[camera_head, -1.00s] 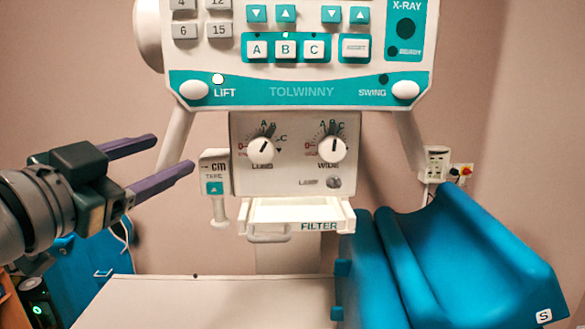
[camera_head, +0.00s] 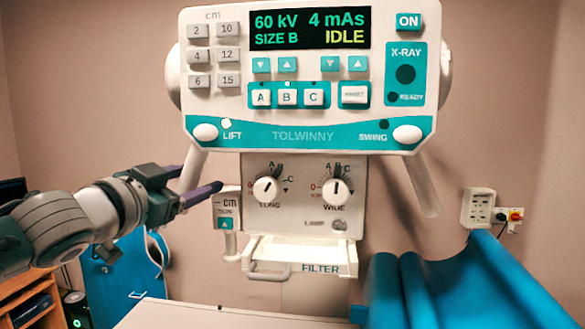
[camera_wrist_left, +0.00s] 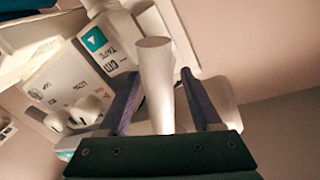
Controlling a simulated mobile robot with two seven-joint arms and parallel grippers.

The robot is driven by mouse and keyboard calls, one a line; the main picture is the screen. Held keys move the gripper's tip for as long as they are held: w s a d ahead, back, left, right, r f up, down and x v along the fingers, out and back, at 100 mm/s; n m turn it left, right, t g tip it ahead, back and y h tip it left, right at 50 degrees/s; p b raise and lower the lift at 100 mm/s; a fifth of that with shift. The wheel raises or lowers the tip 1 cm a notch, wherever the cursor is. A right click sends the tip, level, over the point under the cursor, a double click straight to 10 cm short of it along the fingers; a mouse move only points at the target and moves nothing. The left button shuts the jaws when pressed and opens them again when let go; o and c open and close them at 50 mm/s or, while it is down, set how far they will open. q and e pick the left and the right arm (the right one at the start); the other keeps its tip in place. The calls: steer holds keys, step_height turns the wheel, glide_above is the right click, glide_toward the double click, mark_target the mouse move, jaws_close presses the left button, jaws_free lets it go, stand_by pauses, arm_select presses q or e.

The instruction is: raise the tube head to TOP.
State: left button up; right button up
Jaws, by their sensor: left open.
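The tube head (camera_head: 310,135) is a white and teal console in front of me. Its display reads 60 kV, 4 mAs, SIZE B, IDLE. A LIFT button (camera_head: 206,132) with a lit white lamp is at its lower left. The SWING button (camera_head: 406,134) is at the lower right, its lamp dark. A white handle (camera_head: 194,168) slopes down from the left underside. My left gripper (camera_head: 202,179) is open at this handle. In the left wrist view the handle (camera_wrist_left: 155,85) stands between the two purple fingers, which are apart. My right gripper is out of view.
Below the console are a knob panel (camera_head: 250,215), a tape holder (camera_head: 226,210) and a filter tray (camera_head: 306,253). A pale table top (camera_head: 190,315) and blue padding (camera_head: 460,285) lie lower down. A wall socket (camera_head: 478,208) is at the right.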

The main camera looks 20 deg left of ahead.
arm_select(q)
steer(key=shift+w, duration=0.75)
jaws_close()
steer(key=shift+d, duration=0.1)
stand_by(0.9)
